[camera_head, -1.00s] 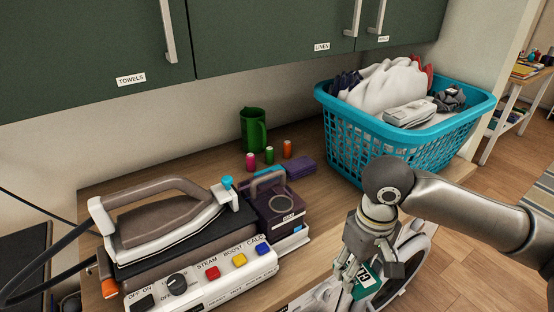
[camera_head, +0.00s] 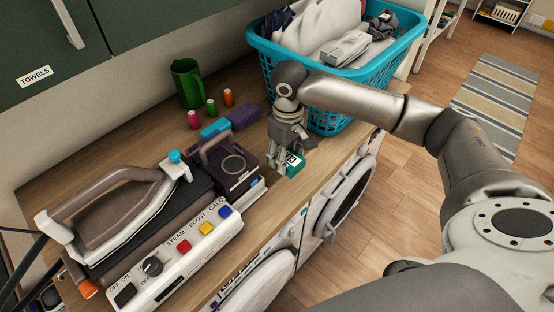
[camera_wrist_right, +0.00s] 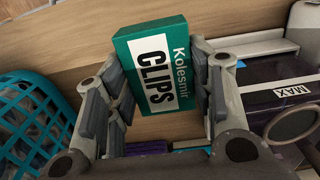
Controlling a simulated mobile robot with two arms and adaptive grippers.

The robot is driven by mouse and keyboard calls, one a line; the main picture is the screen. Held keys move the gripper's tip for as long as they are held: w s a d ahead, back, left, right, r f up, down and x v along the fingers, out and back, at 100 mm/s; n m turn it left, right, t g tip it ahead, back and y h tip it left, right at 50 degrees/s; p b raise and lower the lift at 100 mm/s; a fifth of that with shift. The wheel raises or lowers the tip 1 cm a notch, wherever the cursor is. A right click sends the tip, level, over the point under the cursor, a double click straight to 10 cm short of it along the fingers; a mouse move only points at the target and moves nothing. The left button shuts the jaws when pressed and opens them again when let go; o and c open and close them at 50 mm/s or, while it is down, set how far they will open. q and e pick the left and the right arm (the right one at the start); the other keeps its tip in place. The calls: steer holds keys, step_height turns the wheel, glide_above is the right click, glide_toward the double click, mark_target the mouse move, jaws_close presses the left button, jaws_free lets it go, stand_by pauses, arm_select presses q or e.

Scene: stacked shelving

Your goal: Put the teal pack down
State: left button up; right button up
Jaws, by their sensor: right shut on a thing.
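The teal pack (camera_head: 294,164) is a small box between the fingers of my right gripper (camera_head: 288,158), low over the wooden counter near its front edge. In the right wrist view the pack (camera_wrist_right: 160,62) shows a white label reading "CLIPS" and the name "Kolesmir". My right gripper (camera_wrist_right: 160,98) is shut on its two sides there. I cannot tell whether the pack's underside touches the counter. My left gripper is not in view.
The counter (camera_head: 330,158) has some bare wood right of the pack. A turquoise laundry basket (camera_head: 392,85) stands behind, and a dark purple box (camera_head: 232,172) is to the left. A steam iron (camera_head: 120,205), green jug (camera_head: 188,84) and several small spools stand further left.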

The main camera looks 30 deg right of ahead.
mark_target(278, 173)
steer(key=w+f, duration=0.2)
steer(key=f, duration=0.1)
steer(key=shift+w+a, duration=0.25)
steer(key=shift+a, duration=0.05)
steer(key=shift+w+f+p, duration=0.3)
steer(key=shift+f, duration=0.05)
step_height(278, 173, down, 2)
steer(key=shift+f+p, duration=0.1)
steer(key=shift+p, duration=0.55)
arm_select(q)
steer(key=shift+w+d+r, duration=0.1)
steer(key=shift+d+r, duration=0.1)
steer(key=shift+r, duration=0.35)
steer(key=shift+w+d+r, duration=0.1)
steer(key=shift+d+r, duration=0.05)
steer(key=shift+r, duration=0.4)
arm_select(e)
steer(key=shift+f, duration=0.55)
steer(key=o, duration=1)
steer(key=shift+f, duration=0.1)
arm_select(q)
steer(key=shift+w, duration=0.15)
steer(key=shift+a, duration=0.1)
